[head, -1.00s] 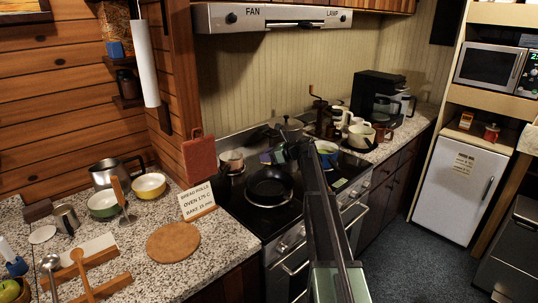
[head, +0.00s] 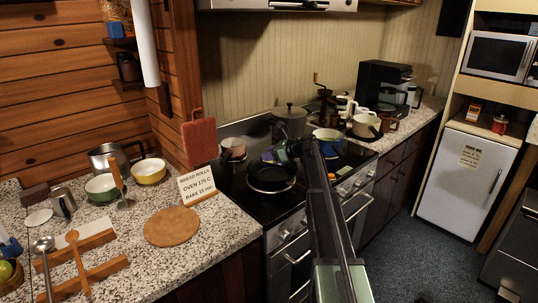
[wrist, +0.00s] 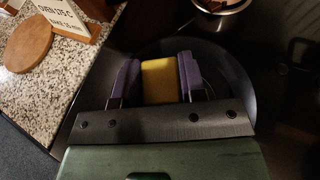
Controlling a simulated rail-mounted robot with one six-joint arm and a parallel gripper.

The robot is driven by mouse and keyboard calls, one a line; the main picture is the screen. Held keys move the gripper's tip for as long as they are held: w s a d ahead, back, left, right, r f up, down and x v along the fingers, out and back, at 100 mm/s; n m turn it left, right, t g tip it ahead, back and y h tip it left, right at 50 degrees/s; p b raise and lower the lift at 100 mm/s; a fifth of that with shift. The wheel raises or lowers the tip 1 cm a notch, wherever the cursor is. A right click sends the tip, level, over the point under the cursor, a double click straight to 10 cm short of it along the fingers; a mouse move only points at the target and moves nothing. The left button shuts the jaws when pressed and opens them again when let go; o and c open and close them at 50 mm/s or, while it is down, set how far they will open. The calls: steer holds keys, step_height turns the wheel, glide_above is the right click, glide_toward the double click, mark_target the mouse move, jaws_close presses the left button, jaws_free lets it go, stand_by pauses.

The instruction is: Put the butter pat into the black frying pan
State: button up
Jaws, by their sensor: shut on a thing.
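The butter pat (wrist: 160,80) is a yellow block. In the wrist view my gripper (wrist: 158,76) has its two purple fingers closed on either side of it. The black frying pan (wrist: 236,85) is below and around the fingers in that view. In the head view the pan (head: 272,180) sits on the front of the dark stove top. My gripper (head: 282,153) is above the pan's back part there, and my arm hides some of the stove. I cannot make out the butter in the head view.
The counter to the left holds a sign (head: 197,186) and a round wooden board (head: 172,227).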

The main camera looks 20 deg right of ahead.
step_height(320, 180, down, 6)
steer(key=b, duration=0.4)
steer(key=shift+b, duration=0.4)
steer(key=o, duration=1)
step_height(320, 180, up, 4)
steer(key=p, duration=0.4)
glide_above(288, 180)
steer(key=w+d, duration=0.3)
steer(key=shift+s+r, duration=0.15)
steer(key=shift+s, duration=0.05)
steer(key=shift+s+d, duration=0.1)
steer(key=shift+s, duration=0.05)
